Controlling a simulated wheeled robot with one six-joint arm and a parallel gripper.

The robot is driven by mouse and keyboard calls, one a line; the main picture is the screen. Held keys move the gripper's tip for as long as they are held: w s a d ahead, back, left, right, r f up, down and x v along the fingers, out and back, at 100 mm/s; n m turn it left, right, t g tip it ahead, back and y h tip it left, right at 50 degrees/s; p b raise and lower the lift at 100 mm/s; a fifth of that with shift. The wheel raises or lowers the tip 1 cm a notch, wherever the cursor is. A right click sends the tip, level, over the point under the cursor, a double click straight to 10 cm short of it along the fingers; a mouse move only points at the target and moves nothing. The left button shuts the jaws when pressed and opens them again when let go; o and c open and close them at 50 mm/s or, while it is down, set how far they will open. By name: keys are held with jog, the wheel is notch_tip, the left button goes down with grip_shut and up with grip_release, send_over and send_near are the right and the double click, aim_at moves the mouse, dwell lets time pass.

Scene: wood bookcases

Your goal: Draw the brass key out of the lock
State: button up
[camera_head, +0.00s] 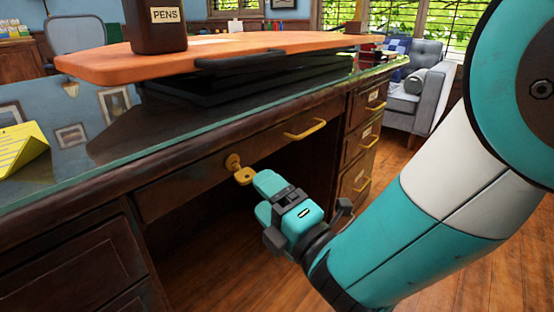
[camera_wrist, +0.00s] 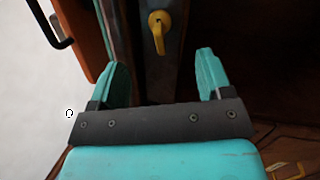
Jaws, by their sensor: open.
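The brass key (camera_head: 244,176) sits in the round brass lock (camera_head: 232,161) on the front of the desk's wide middle drawer (camera_head: 190,188). In the wrist view the key (camera_wrist: 158,36) shows ahead of the fingers, roughly midway between them and beyond their tips. My gripper (camera_head: 263,198) is just to the right of and below the key in the head view, apart from it. In the wrist view my gripper (camera_wrist: 161,72) has its two teal fingers wide apart with nothing between them.
An orange board (camera_head: 240,52) lies on a black stand on the glass desktop, with a dark pens jar (camera_head: 157,28) on it. A yellow note pad (camera_head: 20,148) lies at the left. Side drawers (camera_head: 362,140) with brass handles stand at right. The kneehole below is open.

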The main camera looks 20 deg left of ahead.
aim_at(246, 174)
jog(key=p+x, duration=0.4)
jog(key=p, duration=0.1)
jog(key=shift+w+a+r, duration=0.1)
jog(key=shift+a+r, duration=0.05)
jog(key=shift+r, duration=0.1)
jog(key=shift+p+x, duration=0.8)
jog(key=shift+p, duration=0.35)
jog(key=shift+w+a+f, duration=0.1)
jog(key=shift+f, duration=0.1)
grip_shut()
